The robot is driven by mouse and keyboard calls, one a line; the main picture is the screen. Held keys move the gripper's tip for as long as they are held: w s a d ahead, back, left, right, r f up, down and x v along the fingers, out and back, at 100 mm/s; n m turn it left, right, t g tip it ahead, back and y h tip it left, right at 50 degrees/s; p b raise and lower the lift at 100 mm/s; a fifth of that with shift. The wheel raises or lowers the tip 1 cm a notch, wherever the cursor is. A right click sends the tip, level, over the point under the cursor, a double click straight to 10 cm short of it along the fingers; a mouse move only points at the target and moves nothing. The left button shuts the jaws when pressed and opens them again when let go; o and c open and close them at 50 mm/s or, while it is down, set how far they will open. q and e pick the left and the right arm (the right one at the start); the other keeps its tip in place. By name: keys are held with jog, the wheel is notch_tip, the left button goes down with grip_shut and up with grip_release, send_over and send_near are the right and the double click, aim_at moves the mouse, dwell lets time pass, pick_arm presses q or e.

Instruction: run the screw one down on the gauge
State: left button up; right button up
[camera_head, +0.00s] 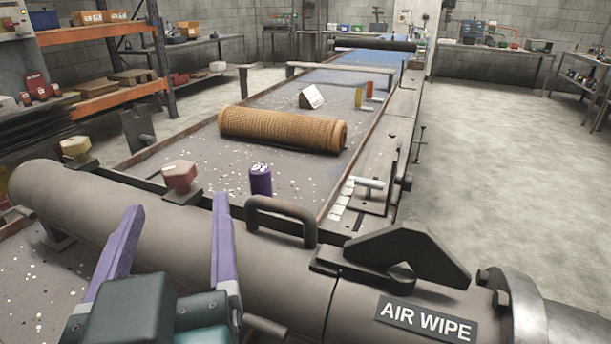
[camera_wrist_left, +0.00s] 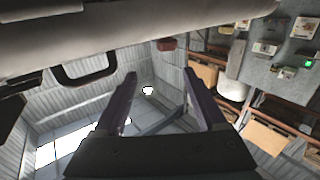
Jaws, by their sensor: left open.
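A fixture with a metal plate, a light horizontal rod and an upright bracket (camera_head: 390,165) stands on the right edge of the bench, with a pale marked strip (camera_head: 347,199) beside it. It may be the gauge; I cannot make out a screw for certain. A brown mesh tube (camera_head: 282,130) lies on the bench, left of this fixture. My left gripper (camera_head: 178,203) is open and empty over the large grey pipe, well left of the fixture. Its two purple fingers also stand apart in the left wrist view (camera_wrist_left: 160,76). My right gripper is not in view.

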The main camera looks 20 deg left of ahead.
aim_at(177, 178)
pick_arm(q)
jog(key=shift+s+a+f+g+y, duration=0.1)
jog(key=shift+s+f+g+y, duration=0.05)
jog(key=shift+f, duration=0.2)
jog(key=shift+s+a+f+g+y, duration=0.1)
jog(key=shift+f+g+y, duration=0.05)
jog(key=shift+f, duration=0.15)
jog(key=shift+w+a, duration=0.15)
jog(key=shift+a, duration=0.05)
jog(key=x, duration=0.9)
jog(key=shift+w+a, duration=0.1)
jog(key=shift+a, duration=0.05)
jog(key=shift+r+p, duration=0.1)
jog(key=shift+p, duration=0.2)
grip_shut()
